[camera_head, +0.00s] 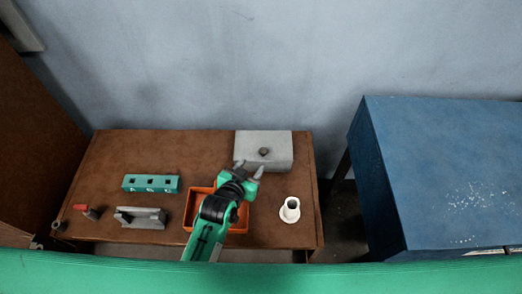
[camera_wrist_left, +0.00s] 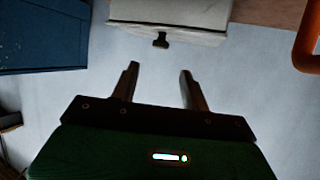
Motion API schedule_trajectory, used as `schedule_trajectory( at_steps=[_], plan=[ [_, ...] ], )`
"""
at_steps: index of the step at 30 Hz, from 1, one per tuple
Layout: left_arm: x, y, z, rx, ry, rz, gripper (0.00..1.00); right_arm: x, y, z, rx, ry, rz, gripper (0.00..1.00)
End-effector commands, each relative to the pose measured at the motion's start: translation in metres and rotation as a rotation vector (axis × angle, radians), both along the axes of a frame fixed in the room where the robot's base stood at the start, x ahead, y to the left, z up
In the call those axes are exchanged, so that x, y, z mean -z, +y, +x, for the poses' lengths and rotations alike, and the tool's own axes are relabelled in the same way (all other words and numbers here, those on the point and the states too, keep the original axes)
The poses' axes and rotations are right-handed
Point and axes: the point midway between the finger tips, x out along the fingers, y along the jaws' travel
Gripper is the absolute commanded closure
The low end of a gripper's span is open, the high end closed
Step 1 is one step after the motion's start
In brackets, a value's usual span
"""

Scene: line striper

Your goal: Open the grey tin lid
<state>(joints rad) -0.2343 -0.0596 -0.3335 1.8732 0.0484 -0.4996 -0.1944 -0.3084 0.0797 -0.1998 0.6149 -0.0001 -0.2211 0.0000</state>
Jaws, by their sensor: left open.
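The grey tin (camera_head: 280,139) is a pale grey box at the back right of the brown table, with a dark knob (camera_head: 264,151) at its front. It appears shut. In the left wrist view the tin (camera_wrist_left: 172,14) is at the top edge, and its dark knob (camera_wrist_left: 160,40) points towards my fingers. My left gripper (camera_head: 250,167) is open and empty just in front of the tin. In the wrist view its fingertips (camera_wrist_left: 159,70) are apart, with the knob beyond them and roughly in line with the gap. My right gripper is not in view.
An orange tray (camera_head: 237,228) lies under my left arm. A white flanged part (camera_head: 290,210) stands to its right. A teal block with holes (camera_head: 151,183), a grey bracket (camera_head: 141,217) and a red-handled item (camera_head: 84,209) are at left. A blue cabinet (camera_head: 445,170) stands right of the table (camera_head: 200,150).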

Motion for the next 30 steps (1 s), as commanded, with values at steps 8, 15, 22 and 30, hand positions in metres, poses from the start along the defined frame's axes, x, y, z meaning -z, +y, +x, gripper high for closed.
schedule_trajectory(
  at_steps=[8, 15, 22, 30],
  plan=[
    [0.017, -0.017, 0.043, -0.001, 0.000, -0.001, 0.54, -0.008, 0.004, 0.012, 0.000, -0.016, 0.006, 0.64],
    [0.030, -0.028, 0.069, -0.001, 0.000, 0.000, 0.54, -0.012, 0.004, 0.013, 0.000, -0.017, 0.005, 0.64],
    [0.035, -0.032, 0.077, -0.001, 0.000, -0.001, 0.54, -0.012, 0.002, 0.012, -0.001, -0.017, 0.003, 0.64],
    [0.035, -0.032, 0.078, -0.001, 0.000, -0.001, 0.56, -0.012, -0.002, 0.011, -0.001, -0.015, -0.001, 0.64]
  ],
)
